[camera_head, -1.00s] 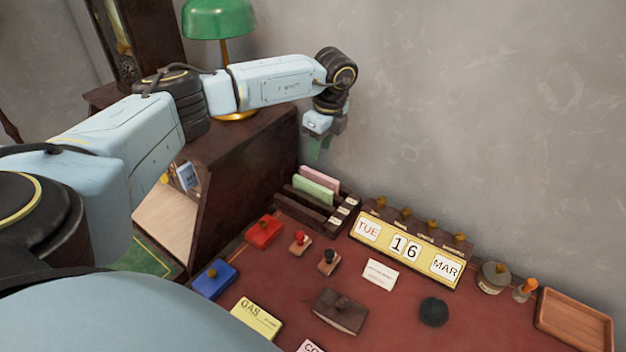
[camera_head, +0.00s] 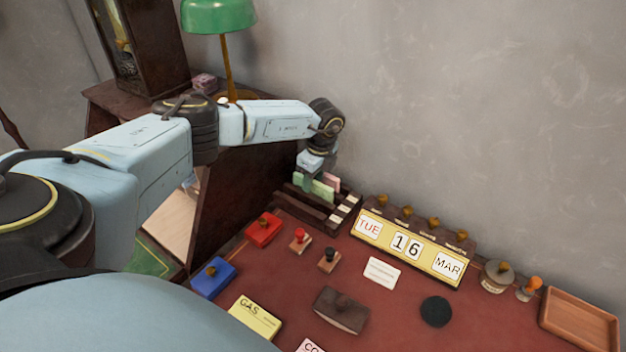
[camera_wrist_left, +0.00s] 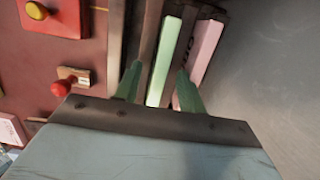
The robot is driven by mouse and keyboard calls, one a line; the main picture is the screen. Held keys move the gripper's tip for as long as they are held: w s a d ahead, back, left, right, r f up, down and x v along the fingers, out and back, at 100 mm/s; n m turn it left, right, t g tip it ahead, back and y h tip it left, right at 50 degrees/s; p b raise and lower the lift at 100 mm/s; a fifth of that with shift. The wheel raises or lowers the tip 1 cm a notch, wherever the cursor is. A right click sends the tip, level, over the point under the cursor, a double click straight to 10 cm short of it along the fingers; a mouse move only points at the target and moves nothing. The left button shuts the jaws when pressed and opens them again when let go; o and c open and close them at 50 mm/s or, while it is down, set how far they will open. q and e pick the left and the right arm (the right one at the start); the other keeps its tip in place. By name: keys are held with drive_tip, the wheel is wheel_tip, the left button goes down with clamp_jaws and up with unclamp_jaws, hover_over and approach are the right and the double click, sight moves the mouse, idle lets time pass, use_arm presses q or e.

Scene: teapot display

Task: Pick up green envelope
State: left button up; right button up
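The green envelope (camera_head: 314,187) stands upright in the dark wooden rack (camera_head: 312,208) at the back left of the desk, beside a pink envelope (camera_head: 331,181). My left gripper (camera_head: 309,180) is lowered right over the rack from above, covering part of the green envelope in the head view. In the left wrist view, the two green fingers (camera_wrist_left: 157,82) are spread apart, one on each side of the green envelope (camera_wrist_left: 165,61). The right finger overlaps the lower end of the pink envelope (camera_wrist_left: 204,48). My right gripper is out of view.
A calendar block (camera_head: 412,245) stands right of the rack. Red (camera_head: 263,230) and blue (camera_head: 213,277) pads and two stamps lie in front. A wooden tray (camera_head: 578,322) is at far right. A dark cabinet (camera_head: 240,170) and wall border the rack.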

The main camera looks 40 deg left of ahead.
use_arm(q)
clamp_jaws()
idle(0.3)
